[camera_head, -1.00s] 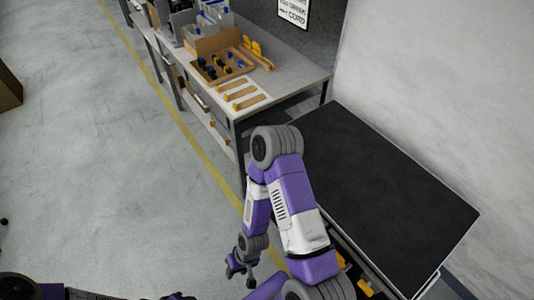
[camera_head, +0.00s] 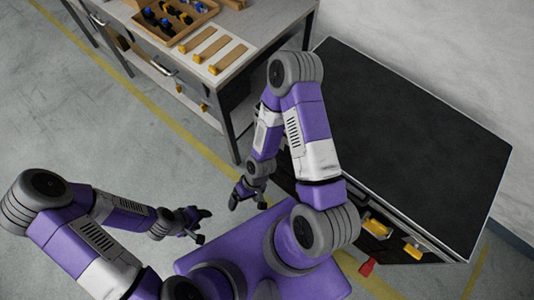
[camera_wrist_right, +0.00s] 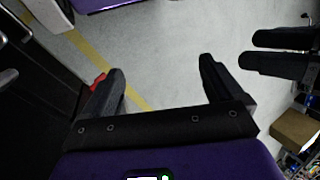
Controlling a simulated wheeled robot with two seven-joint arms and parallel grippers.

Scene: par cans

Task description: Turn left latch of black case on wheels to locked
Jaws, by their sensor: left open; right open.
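The black case (camera_head: 400,150) is at the right in the head view, with a flat dark top. Yellow parts, perhaps latches, show on its near side: one (camera_head: 376,228) beside my right arm and another (camera_head: 413,250) to the right. My arm hides part of that side, and I cannot tell any latch's position. My right gripper (camera_head: 247,200) is open and empty, left of the case; its spread fingers also show in the wrist view (camera_wrist_right: 160,86). My left gripper (camera_head: 203,226) is open and empty, left of the right one and apart from the case.
A small red part (camera_head: 367,267) shows below the case's near side. A pale wall is at the right. Open floor (camera_head: 100,140) with a yellow line lies to the left.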

